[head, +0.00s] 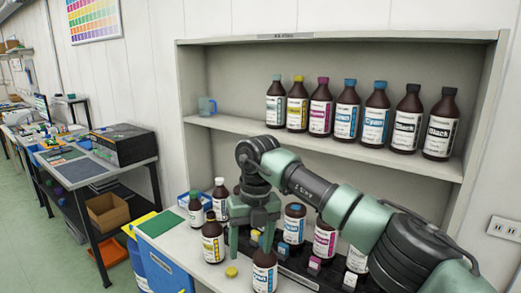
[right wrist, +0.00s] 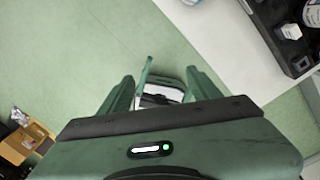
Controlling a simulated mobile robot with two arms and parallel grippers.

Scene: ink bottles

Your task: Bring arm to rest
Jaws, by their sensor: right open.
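My right arm reaches in from the right in the head view, across the front of the shelf unit. Its gripper (head: 252,250) points down in front of the lower counter, among the bottles as seen from the head. In the right wrist view the two green fingers of the right gripper (right wrist: 168,78) stand apart, with nothing held between them. Green floor (right wrist: 85,50) shows past them, with the light counter (right wrist: 215,45) at the upper right. My left gripper is not in view.
More bottles (head: 212,238) crowd the lower counter (head: 178,250) around my gripper. A yellow cap (head: 231,272) lies at the front. A dark workbench (head: 75,168) stands at the left.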

